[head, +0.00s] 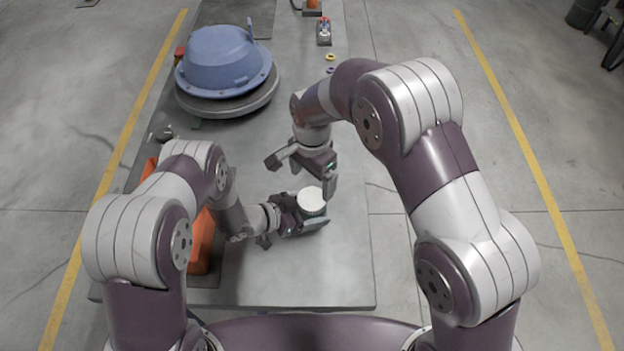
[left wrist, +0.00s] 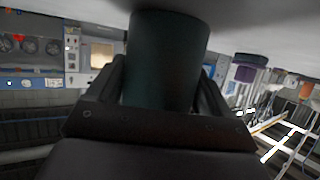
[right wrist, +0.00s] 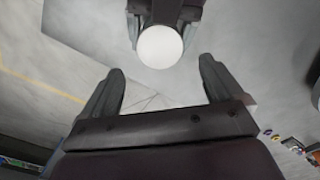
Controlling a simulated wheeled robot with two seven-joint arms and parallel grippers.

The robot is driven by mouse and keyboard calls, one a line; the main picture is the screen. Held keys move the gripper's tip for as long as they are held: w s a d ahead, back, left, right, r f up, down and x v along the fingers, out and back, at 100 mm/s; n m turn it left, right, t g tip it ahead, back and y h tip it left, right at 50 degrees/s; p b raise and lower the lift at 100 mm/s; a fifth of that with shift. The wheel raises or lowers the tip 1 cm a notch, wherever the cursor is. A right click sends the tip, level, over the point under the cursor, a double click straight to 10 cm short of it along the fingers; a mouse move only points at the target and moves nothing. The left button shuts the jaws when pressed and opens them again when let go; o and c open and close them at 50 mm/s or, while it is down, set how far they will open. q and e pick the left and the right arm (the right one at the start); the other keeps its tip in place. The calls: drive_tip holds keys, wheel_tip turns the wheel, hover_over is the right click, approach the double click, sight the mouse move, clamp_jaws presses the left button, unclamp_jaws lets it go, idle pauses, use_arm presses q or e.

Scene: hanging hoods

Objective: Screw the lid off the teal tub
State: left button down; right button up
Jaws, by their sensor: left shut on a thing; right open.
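The teal tub stands on the table with a round white lid (head: 312,199) on top; its body is mostly hidden in the head view. The dark teal wall of the tub (left wrist: 165,65) fills the middle of the left wrist view. My left gripper (head: 306,219) is shut around the tub's body from the left side. My right gripper (head: 301,177) is open and empty, above and just behind the lid. In the right wrist view the lid (right wrist: 160,47) lies ahead of the open fingers (right wrist: 161,68), roughly centred between them and apart from both.
A blue hood (head: 222,60) rests on a round grey stand (head: 232,105) at the back left. An orange thing (head: 201,245) lies left, partly behind my left arm. Small rings (head: 330,57) and a small tool-like object (head: 324,32) lie at the back. The table's front right (head: 345,275) is clear.

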sight(312, 198)
use_arm(q)
drive_tip(key=shift+w, duration=0.1)
use_arm(e)
wheel_tip(312, 198, down, 7)
drive_tip(key=c, duration=1.1)
drive_tip(key=n, duration=0.3)
drive_tip(key=o, duration=1.2)
